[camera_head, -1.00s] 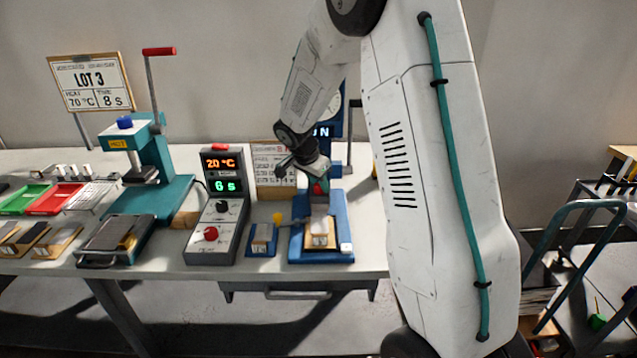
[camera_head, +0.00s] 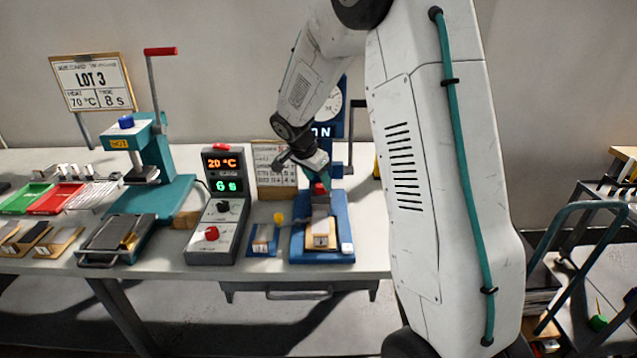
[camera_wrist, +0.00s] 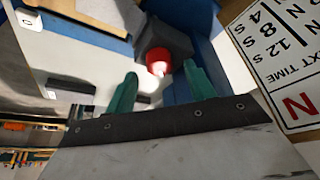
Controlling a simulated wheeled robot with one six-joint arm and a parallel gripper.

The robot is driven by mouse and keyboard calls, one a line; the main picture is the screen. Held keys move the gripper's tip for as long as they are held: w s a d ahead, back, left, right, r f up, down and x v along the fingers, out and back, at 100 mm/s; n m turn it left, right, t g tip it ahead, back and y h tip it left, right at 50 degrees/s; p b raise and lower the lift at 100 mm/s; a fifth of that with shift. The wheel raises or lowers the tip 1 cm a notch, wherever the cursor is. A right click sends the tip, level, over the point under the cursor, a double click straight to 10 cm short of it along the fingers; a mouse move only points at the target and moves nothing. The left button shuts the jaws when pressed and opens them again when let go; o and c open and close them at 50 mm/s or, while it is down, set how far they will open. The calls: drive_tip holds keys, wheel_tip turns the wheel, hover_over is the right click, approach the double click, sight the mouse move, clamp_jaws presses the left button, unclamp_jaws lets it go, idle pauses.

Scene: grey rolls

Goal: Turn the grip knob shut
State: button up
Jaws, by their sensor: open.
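The grip knob appears to be the red knob (camera_wrist: 158,61) on a dark grey block (camera_wrist: 165,35). In the wrist view it stands just beyond my gripper (camera_wrist: 160,85), roughly between the two green fingertips but nearer the right one. The fingers are apart and hold nothing; whether either touches the knob I cannot tell. In the head view the red knob (camera_head: 319,189) shows just under my gripper (camera_head: 316,176), on the blue fixture (camera_head: 345,225). A pale block on a wooden piece (camera_head: 320,238) lies at the fixture's front.
A grey control box (camera_head: 217,246) reading 20 °C and 6 s stands left of the fixture. A small blue stand (camera_head: 263,246) with a yellow knob is between them. A printed card (camera_wrist: 285,65) stands close to my gripper's right in the wrist view. A teal press (camera_head: 155,195) is farther left.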

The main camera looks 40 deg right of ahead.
drive_tip(key=shift+v, duration=2.8)
